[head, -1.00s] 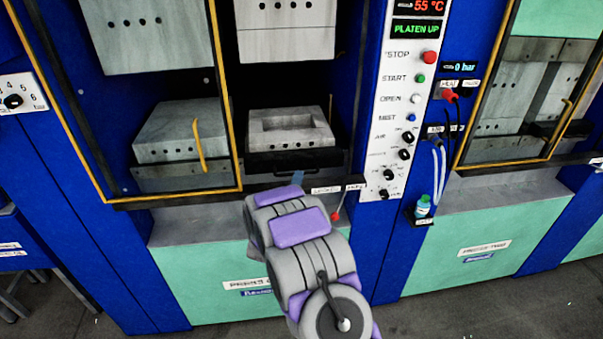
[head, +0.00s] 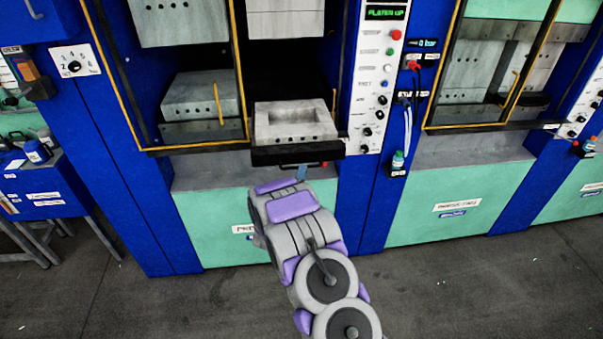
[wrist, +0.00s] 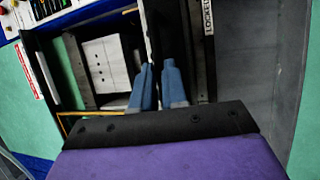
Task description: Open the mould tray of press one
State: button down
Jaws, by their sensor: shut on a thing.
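The mould tray (head: 297,156) of the press in front of me is black and stands out past the press frame in the head view. A pale grey mould block (head: 262,131) with a rectangular cavity sits on it. My gripper (head: 290,169) is at the tray's front edge, with its fingers partly hidden by my arm. In the wrist view, my blue gripper fingers (wrist: 157,88) are close together, shut on the tray's handle. The handle itself is mostly hidden there.
The yellow-edged guard (head: 238,75) stands left of the tray opening. A control panel (head: 374,95) with buttons and knobs is to the right, its display reading PLATEN UP. A second press (head: 490,75) stands further right. A blue workbench (head: 45,185) is at the left; the floor in front is clear.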

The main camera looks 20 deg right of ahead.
jog(key=shift+w+r, duration=0.1)
jog(key=shift+r, duration=0.25)
jog(key=shift+a, duration=0.1)
jog(key=c, duration=1.2)
grip_release()
jog(key=shift+s+a, duration=0.2)
jog(key=shift+o, duration=0.2)
jog(key=shift+a+f, duration=0.1)
jog(key=shift+f, duration=0.05)
jog(key=v, duration=1.7)
jog(key=shift+a+f, duration=0.1)
jog(key=shift+a, duration=0.05)
